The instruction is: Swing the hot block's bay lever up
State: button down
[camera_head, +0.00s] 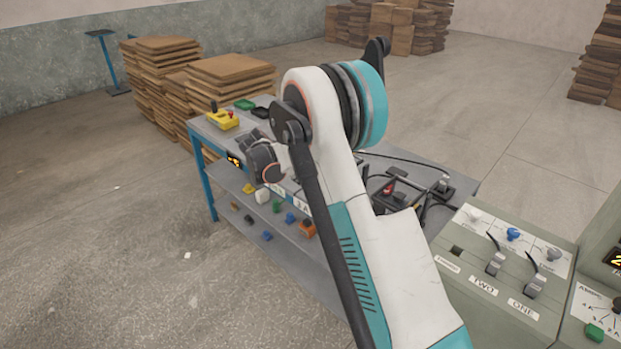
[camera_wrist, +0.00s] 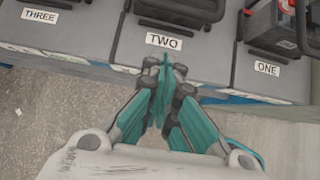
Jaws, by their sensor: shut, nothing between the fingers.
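My gripper (camera_wrist: 165,85) is shut and empty in the wrist view, its teal fingertips together just in front of the label TWO. Bay ONE (camera_wrist: 245,75), at the right, has a dark block with red on top (camera_wrist: 275,25). Bay THREE (camera_wrist: 80,32) is at the left, mostly cut off. I cannot tell which block is hot or which part is a bay lever. In the head view my arm hides much of the bays.
The grey workbench (camera_head: 205,128) has a lower shelf with several coloured pieces. A yellow device (camera_head: 222,121) stands at its far left corner, and an orange display (camera_head: 235,161) is on its front. A console (camera_head: 480,255) with switches labelled TWO and ONE is at the right. Open floor lies at the left.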

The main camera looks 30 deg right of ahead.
dwell(0.4)
jog(key=b+x, duration=0.3)
jog(key=x, duration=0.6)
jog(key=shift+d+f, duration=0.1)
jog(key=shift+f, duration=0.25)
jog(key=shift+w+d, duration=0.15)
jog(key=shift+d, duration=0.15)
jog(key=r, duration=0.2)
jog(key=r+b, duration=0.1)
jog(key=shift+d+r, duration=0.25)
jog(key=shift+r, duration=0.15)
jog(key=shift+w, duration=0.1)
